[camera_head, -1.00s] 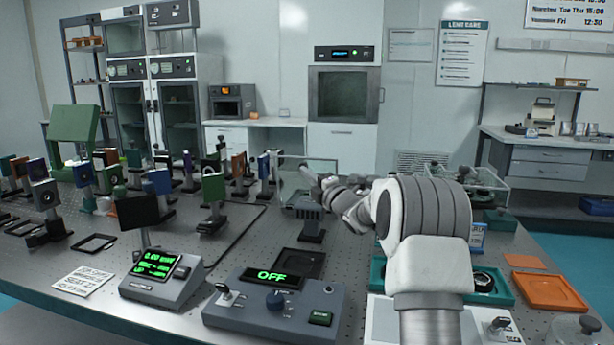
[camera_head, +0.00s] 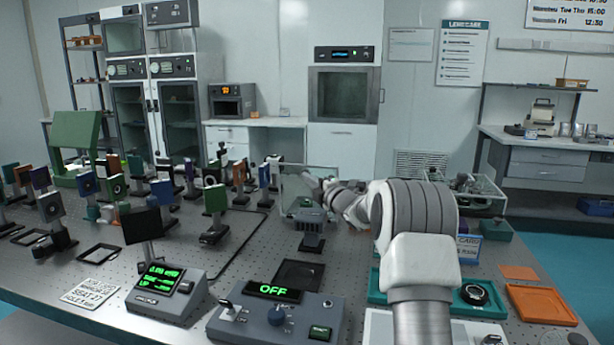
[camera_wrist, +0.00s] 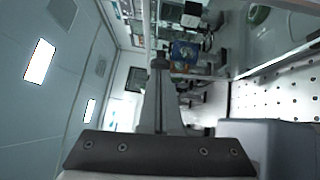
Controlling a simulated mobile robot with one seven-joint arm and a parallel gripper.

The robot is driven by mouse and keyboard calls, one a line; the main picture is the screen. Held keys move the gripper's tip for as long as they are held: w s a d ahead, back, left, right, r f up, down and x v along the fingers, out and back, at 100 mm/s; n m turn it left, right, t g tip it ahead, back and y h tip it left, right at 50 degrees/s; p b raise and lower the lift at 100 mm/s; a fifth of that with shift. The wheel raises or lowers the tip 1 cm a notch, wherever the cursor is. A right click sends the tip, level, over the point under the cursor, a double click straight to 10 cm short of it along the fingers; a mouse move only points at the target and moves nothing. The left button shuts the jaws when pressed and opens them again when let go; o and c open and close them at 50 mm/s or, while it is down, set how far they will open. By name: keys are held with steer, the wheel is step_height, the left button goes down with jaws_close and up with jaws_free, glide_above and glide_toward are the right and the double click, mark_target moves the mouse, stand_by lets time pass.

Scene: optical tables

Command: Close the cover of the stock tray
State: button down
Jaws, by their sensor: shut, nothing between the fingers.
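A clear tray (camera_head: 488,197) with dark items in it stands at the back right of the optical table, partly hidden by my arm. A clear upright panel (camera_head: 291,188) stands left of my arm; I cannot tell whether it is the tray's cover. My gripper (camera_head: 308,178) is at the panel's upper part, small and far off, shut and empty. In the wrist view my gripper (camera_wrist: 160,64) points away with its fingers together. Clear panes with a thin frame edge (camera_wrist: 215,77) lie close right of the fingers there; contact cannot be told.
Several optics mounts (camera_head: 215,200) stand on the left of the table. A control box reading OFF (camera_head: 275,315) and a meter (camera_head: 168,290) are in front. A teal tray (camera_head: 455,297) and an orange tray (camera_head: 542,305) lie front right.

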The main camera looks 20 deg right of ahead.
mark_target(307, 168)
steer(key=shift+w+d+r+m+g+p, duration=0.45)
steer(key=shift+w+p, duration=0.2)
steer(key=shift+p, duration=1.3)
steer(key=shift+w+d+r+m+g+p, duration=0.25)
steer(key=shift+w+d+r+m+p, duration=0.25)
steer(key=shift+p, duration=1.4)
steer(key=w+p, duration=0.1)
steer(key=p, duration=0.1)
steer(key=w+d+g+p, duration=0.1)
steer(key=p, duration=0.2)
steer(key=w+m+p, duration=0.1)
steer(key=p, duration=0.1)
steer(key=shift+d+r, duration=0.15)
steer(key=shift+d, duration=0.15)
steer(key=shift+g, duration=0.3)
steer(key=shift+w+d+f+p, duration=0.3)
steer(key=shift+w+d+p, duration=0.4)
steer(key=shift+w+p, duration=0.25)
steer(key=shift+w+d+f+p, duration=0.25)
steer(key=shift+w+d+p, duration=0.4)
steer(key=shift+w+p, duration=0.3)
steer(key=shift+w+d, duration=0.1)
steer(key=shift+w, duration=0.05)
